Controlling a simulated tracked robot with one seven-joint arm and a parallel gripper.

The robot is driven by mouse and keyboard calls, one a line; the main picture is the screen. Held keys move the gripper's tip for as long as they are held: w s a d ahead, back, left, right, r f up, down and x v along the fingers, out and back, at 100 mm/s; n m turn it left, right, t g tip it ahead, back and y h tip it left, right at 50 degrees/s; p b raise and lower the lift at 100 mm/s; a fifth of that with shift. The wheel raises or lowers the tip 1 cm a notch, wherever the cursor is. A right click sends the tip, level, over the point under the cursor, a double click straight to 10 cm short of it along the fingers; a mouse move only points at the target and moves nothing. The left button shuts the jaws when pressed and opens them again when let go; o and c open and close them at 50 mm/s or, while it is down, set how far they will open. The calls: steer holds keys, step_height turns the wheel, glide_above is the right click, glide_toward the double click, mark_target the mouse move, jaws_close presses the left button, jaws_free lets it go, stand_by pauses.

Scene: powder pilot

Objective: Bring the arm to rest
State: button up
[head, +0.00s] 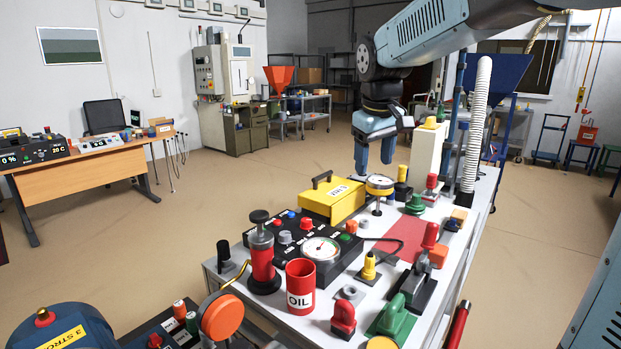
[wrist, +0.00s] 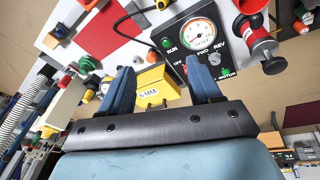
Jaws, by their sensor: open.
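My gripper (head: 375,160) hangs from my raised arm over the far part of the white table (head: 343,310) in the head view. Its two blue fingers point down, apart from each other. In the wrist view my gripper (wrist: 160,80) is open, with nothing held between the fingers. A yellow box (head: 333,200) with a handle stands left of and nearer than the fingers in the head view. In the wrist view the yellow box (wrist: 165,82) shows beyond the gap between them. A dial gauge with a yellow rim (head: 379,184) stands just below the fingertips in the head view.
The table is crowded: a black control panel (head: 345,253) with a gauge, a red oil can (head: 300,286), a red-and-black cylinder (head: 262,255) and several coloured knobs. A white ribbed hose (head: 477,125) rises at the right. A wooden desk (head: 85,170) stands left; open floor lies between.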

steer(key=s+d+f+m+t, duration=0.1)
steer(key=s+d+f+m, duration=0.1)
steer(key=s, duration=0.6)
steer(key=s+d+f+m+t, duration=0.1)
steer(key=s+d, duration=0.3)
steer(key=s, duration=0.4)
steer(key=s+d+f+m, duration=0.2)
steer(key=s+d, duration=0.2)
steer(key=s, duration=0.4)
steer(key=shift+f+m+t, duration=0.35)
steer(key=shift+m+t, duration=0.05)
